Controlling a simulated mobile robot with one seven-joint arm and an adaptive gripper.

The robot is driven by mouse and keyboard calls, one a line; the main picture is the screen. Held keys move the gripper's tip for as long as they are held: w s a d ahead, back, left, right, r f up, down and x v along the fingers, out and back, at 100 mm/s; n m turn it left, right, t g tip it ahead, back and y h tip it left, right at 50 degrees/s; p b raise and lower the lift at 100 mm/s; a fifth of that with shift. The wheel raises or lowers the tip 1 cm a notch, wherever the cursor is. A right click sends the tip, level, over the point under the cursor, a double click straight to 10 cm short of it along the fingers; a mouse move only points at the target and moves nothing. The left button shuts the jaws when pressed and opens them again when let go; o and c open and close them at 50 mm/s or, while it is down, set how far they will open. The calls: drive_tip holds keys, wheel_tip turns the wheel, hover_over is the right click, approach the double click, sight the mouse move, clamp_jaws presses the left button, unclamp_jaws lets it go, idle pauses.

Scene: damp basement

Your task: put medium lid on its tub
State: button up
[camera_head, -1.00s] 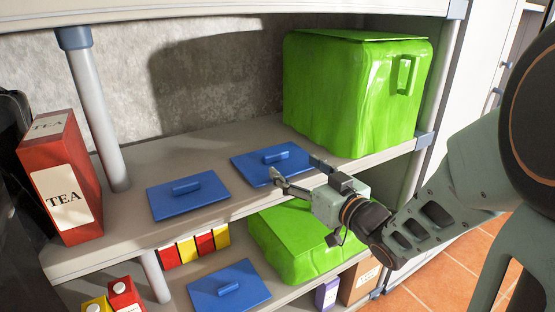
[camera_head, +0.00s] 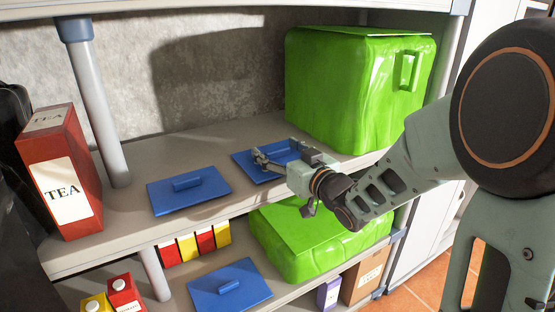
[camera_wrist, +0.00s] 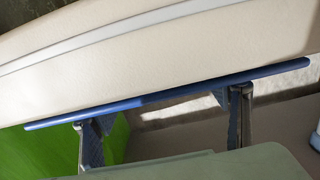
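Flat blue lids with bar handles lie on the shelves. One lid (camera_head: 187,191) is at the left of the upper shelf. Another lid (camera_head: 243,162) is at the right of that shelf, partly hidden by my gripper (camera_head: 268,158). A third lid (camera_head: 229,287) is on the lower shelf. I cannot tell which is medium. A tall green tub (camera_head: 350,95) stands on the upper shelf and a lower green tub (camera_head: 310,235) on the shelf below; both look green on top. In the wrist view a blue lid edge (camera_wrist: 165,95) runs across just beyond my two spread, empty-looking fingers.
A red tea box (camera_head: 60,175) and a grey post (camera_head: 98,110) stand left on the upper shelf. Small red and yellow boxes (camera_head: 195,243), a purple box (camera_head: 328,293) and a brown box (camera_head: 367,272) are below. The shelf behind the lids is clear.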

drive_tip(key=c, duration=1.1)
drive_tip(key=shift+r, duration=0.1)
drive_tip(key=shift+c, duration=0.2)
